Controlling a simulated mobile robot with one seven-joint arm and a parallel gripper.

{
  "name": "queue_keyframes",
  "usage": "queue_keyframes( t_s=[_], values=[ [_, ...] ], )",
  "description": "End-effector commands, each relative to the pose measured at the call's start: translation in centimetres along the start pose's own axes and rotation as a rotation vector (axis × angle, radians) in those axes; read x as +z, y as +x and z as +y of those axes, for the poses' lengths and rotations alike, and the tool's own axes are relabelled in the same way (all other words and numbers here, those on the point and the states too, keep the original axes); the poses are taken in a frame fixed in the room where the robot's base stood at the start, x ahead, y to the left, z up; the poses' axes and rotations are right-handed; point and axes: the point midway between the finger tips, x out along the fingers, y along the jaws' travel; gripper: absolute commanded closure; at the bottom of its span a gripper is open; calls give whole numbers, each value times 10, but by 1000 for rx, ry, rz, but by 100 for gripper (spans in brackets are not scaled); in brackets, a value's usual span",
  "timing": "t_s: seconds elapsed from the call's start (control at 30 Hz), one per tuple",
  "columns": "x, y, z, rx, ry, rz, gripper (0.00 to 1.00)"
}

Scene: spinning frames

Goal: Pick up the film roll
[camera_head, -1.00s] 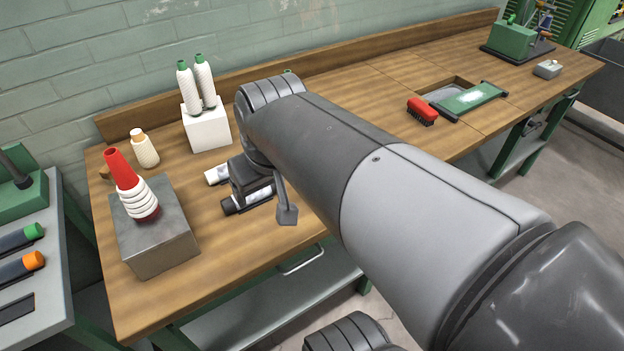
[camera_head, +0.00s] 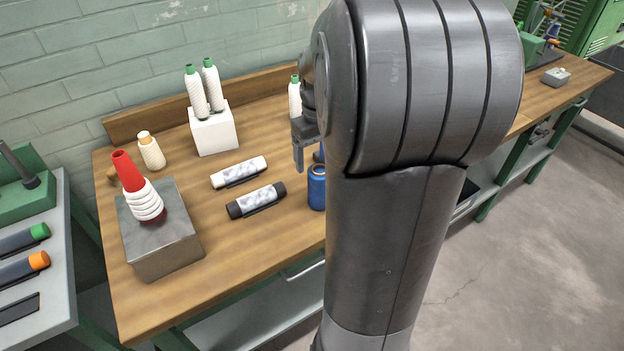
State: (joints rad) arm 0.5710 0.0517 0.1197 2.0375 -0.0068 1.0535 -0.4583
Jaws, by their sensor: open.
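Two short rolls lie on the wooden bench (camera_head: 280,228), side by side. One is pale with cream ends (camera_head: 238,172); the other has black ends and a mottled grey-white middle (camera_head: 256,201). I cannot tell for sure which is the film roll. Each seems to rest on a small dark support. My gripper (camera_head: 306,155) is to the right of both rolls, apart from them. It is open, with one finger pointing down; the other is largely hidden by my arm. Nothing shows held in it.
A blue spool or can (camera_head: 317,188) stands just below my gripper, partly hidden by my arm. A white bottle (camera_head: 295,99) is behind it. A white block (camera_head: 214,130) holds two white cones. A metal block (camera_head: 160,240) carries a red-and-white cone. The front bench area is clear.

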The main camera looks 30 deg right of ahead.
Motion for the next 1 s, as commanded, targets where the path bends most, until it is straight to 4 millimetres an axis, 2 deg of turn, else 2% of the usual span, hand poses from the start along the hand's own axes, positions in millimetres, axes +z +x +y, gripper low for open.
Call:
queue_keyframes(
  t_s=[0.1, 0.37, 0.63, 0.77, 0.97, 1.0],
  values=[
    [1, 21, 0, -2, 0, -4, 21],
    [2, 43, 0, -1, 1, -2, 21],
    [7, 81, 2, -1, 0, -2, 21],
    [7, 89, 2, 0, 1, -1, 21],
    [6, 89, 2, 1, 0, 1, 21],
    [6, 89, 2, 1, 0, 1, 23]
  ],
)
